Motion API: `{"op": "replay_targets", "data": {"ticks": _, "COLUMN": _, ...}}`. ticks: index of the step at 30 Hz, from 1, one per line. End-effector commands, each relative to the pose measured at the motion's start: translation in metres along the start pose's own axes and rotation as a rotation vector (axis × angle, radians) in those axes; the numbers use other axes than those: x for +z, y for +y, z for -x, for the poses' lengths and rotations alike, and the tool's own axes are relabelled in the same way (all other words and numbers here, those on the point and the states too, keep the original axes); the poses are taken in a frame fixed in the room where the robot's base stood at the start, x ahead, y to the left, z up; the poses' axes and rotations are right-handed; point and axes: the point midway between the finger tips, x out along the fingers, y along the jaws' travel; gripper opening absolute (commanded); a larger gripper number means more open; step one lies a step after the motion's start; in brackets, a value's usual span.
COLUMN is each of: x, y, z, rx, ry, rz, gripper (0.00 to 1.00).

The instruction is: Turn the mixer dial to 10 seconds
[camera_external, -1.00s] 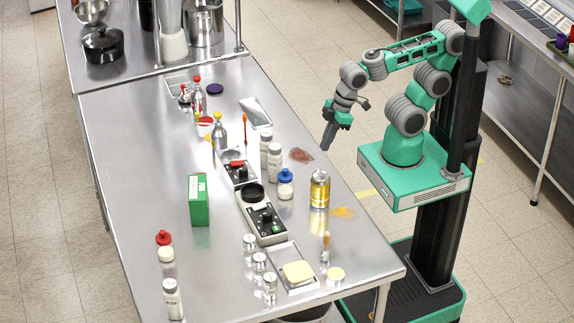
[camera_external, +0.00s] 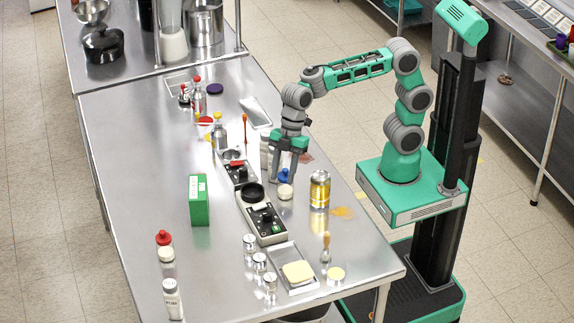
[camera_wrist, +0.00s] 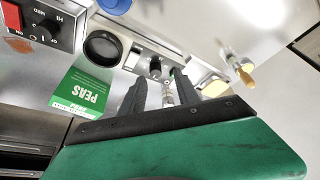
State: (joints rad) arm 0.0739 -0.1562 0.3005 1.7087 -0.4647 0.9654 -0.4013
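The mixer (camera_external: 249,208) is a pale unit with a black round cup at its far end and a dark sloped panel at its near end. The black dial (camera_external: 267,218) stands up from that panel. In the wrist view the mixer (camera_wrist: 128,62) lies beyond my fingers, and its dark knob (camera_wrist: 155,66) shows between them. The dial's setting is too small to read. My gripper (camera_external: 285,172) is open and empty, pointing down above the table to the right of the mixer's cup. It also shows in the wrist view (camera_wrist: 158,88).
A switch box (camera_external: 240,171) with a red rocker stands behind the mixer. A blue-capped jar (camera_external: 285,191) is close under my gripper, with a yellow can (camera_external: 320,187) to the right. A green peas box (camera_external: 198,201) is left. A scale (camera_external: 294,281) stands in front.

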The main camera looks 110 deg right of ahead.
Motion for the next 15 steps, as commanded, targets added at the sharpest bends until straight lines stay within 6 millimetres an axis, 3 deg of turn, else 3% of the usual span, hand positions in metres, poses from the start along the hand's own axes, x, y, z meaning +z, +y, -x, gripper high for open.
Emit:
{"op": "replay_targets", "data": {"ticks": 1, "x": -0.007, "y": 0.01, "z": -0.026, "rx": -0.025, "ry": 0.006, "rz": 0.073, "gripper": 0.43}}
{"op": "replay_targets", "data": {"ticks": 2, "x": -0.012, "y": 0.014, "z": -0.032, "rx": -0.037, "ry": 0.011, "rz": 0.115, "gripper": 0.46}}
{"op": "replay_targets", "data": {"ticks": 10, "x": -0.027, "y": 0.022, "z": -0.058, "rx": -0.067, "ry": 0.027, "rz": 0.23, "gripper": 0.48}}
{"op": "replay_targets", "data": {"ticks": 15, "x": -0.027, "y": 0.019, "z": -0.091, "rx": -0.067, "ry": 0.025, "rz": 0.226, "gripper": 0.48}}
